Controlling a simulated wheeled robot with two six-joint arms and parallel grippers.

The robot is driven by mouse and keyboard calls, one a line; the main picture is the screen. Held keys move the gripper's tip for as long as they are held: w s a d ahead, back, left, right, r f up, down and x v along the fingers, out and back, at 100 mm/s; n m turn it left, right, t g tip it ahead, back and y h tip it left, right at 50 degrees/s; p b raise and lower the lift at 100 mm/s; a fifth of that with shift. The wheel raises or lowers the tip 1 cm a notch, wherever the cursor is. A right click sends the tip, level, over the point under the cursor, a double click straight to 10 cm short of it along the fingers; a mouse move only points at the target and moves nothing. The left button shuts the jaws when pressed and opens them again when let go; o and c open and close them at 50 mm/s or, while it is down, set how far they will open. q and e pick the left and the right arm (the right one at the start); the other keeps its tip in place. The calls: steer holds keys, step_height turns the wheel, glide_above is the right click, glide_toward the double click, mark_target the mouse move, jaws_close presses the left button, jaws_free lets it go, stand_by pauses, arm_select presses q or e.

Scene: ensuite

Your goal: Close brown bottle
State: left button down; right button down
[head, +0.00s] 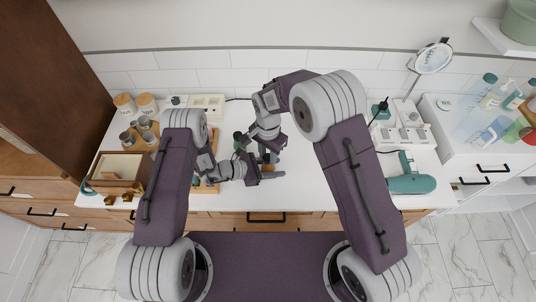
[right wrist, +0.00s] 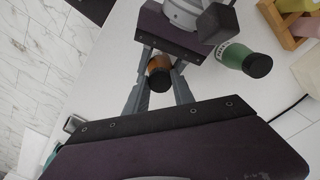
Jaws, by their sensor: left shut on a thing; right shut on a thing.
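The small brown bottle (right wrist: 158,63) with a black cap (right wrist: 160,81) is in the middle of the right wrist view, seen from its cap end. The cap sits on the bottle's top; I cannot tell whether it is tight. My right gripper (right wrist: 158,76) has one finger on each side of the cap and is shut on it. In the head view, my left gripper (head: 269,175) comes in from the left, low over the counter, and is shut on the bottle. My right gripper (head: 268,156) is just above it in the picture. The bottle is mostly hidden there between the grippers.
A green bottle (right wrist: 235,54) with a dark cap stands close to the grippers. Wooden-lidded jars (head: 147,103) and a brown box (head: 118,170) are on the left of the counter. A teal hairdryer (head: 411,180) lies on the right. The counter's front middle is clear.

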steer(key=m, duration=0.4)
steer(key=shift+m, duration=0.4)
steer(key=c, duration=1.1)
jaws_free()
steer(key=shift+o, duration=0.2)
steer(key=shift+r, duration=2.3)
steer(key=shift+c, duration=0.4)
